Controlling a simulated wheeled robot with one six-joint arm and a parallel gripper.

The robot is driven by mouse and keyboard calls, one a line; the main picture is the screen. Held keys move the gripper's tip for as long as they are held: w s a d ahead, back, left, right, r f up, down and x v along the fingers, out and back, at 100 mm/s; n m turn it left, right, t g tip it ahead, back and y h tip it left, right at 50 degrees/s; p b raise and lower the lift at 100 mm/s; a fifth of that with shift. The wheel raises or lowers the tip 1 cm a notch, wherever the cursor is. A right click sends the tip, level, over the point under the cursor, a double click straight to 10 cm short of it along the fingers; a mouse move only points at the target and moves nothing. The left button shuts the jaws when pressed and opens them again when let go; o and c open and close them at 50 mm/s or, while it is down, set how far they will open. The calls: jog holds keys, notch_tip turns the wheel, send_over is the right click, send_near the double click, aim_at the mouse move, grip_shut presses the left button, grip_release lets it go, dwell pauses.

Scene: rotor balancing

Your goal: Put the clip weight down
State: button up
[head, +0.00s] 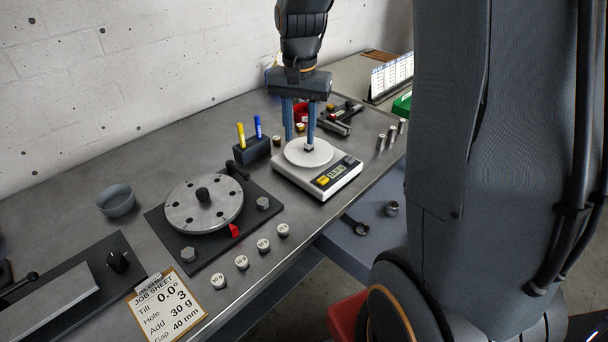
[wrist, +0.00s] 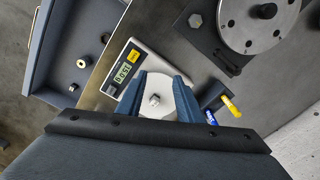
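The clip weight (head: 309,149) is a small dark and silvery block resting on the round white pan (head: 296,153) of the digital scale (head: 318,186). In the wrist view the clip weight (wrist: 154,100) sits on the pan (wrist: 162,112), with clear gaps to both blue fingers. My gripper (head: 299,141) is over the pan, pointing down, with its fingers spread and nothing between them in contact. The wrist view also shows my gripper (wrist: 160,77) open.
Left of the scale are a pen block (head: 254,150) with yellow and blue pens and the rotor disc (head: 204,205) on its dark plate. Several round weights (head: 241,262) line the bench front. A job sheet (head: 168,308) lies front left. A dark clamp-like tool (head: 342,117) lies behind the scale.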

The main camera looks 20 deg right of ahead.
jog(key=s+a+f+n, duration=0.2)
jog(key=s+a+n, duration=0.1)
jog(key=s, duration=0.4)
jog(key=s+a+f+n, duration=0.2)
jog(key=s+f+n, duration=0.1)
jog(key=s, duration=0.5)
jog(key=shift+a+n+t, duration=0.4)
jog(key=shift+n, duration=0.5)
dwell(0.3)
